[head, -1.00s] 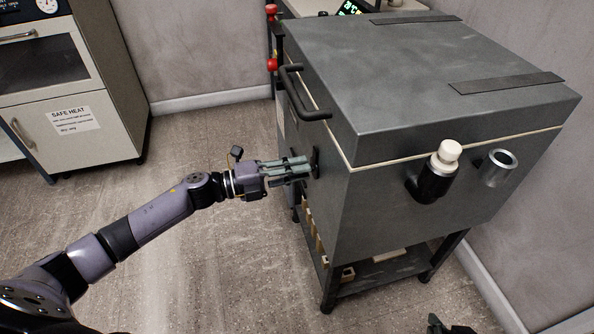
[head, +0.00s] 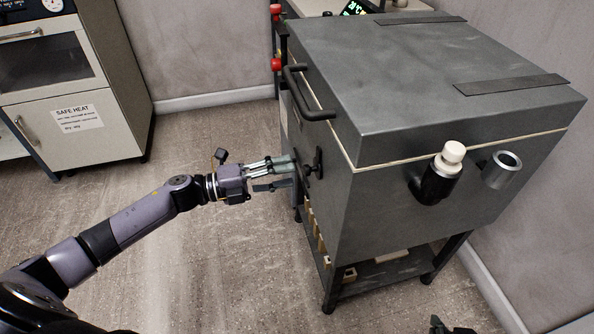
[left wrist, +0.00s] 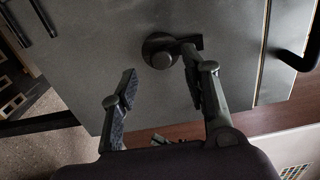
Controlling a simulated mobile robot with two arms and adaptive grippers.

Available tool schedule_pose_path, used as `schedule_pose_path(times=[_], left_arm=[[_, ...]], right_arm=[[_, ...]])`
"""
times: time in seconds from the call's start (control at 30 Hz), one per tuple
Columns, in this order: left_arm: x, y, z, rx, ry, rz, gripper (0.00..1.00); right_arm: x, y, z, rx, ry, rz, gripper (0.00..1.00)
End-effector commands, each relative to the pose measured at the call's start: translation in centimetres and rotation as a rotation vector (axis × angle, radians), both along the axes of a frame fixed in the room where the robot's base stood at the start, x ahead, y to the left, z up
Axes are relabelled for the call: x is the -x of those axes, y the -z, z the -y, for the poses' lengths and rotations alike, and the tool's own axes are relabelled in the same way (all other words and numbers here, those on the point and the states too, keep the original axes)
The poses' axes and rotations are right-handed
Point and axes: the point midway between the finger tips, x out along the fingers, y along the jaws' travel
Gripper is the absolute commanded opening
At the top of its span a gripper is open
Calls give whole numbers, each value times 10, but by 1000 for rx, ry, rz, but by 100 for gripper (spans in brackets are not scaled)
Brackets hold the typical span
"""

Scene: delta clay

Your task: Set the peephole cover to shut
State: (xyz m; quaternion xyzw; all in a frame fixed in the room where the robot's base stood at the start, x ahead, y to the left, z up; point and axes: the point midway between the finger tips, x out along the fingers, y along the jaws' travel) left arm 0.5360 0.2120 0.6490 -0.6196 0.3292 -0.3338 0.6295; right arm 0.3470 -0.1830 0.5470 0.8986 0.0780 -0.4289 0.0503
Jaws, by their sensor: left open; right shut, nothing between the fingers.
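The grey kiln (head: 360,155) has a small black peephole cover (head: 318,163) on its left-facing side, below the black handle. In the left wrist view the cover (left wrist: 160,50) shows as a round dark knob with a short arm reaching right. Whether the peephole is covered cannot be told. My left gripper (head: 284,174) is open and empty in front of the cover, its fingers spread one above the other. In the left wrist view its fingers (left wrist: 162,88) straddle the knob; the right finger overlaps the cover's arm, contact unclear. My right gripper (head: 450,328) barely shows at the bottom edge, shut and empty.
A bent black handle (head: 305,95) sticks out above the cover. A cabinet (head: 85,100) stands at left. The floor between is clear.

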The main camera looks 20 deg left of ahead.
Motion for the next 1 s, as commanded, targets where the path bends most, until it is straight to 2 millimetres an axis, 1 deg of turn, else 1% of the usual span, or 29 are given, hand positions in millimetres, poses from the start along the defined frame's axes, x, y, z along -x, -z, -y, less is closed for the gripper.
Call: schedule_pose_path(times=[0.03,0.2,0.3,0.4,0.57,1.0], left_arm=[[8,2,-10,-2,-1,-5,43],[27,1,-39,-2,-1,-5,43],[35,1,-51,-1,0,-3,43],[40,1,-59,0,0,-2,43],[43,0,-63,-1,1,1,43],[43,0,-63,1,1,1,43]], right_arm=[[0,0,0,0,0,0,0],[0,0,0,0,0,0,0],[0,0,0,0,0,0,0],[0,0,0,0,0,-1,0],[0,0,0,0,0,-1,0],[0,0,0,0,0,-1,0]])
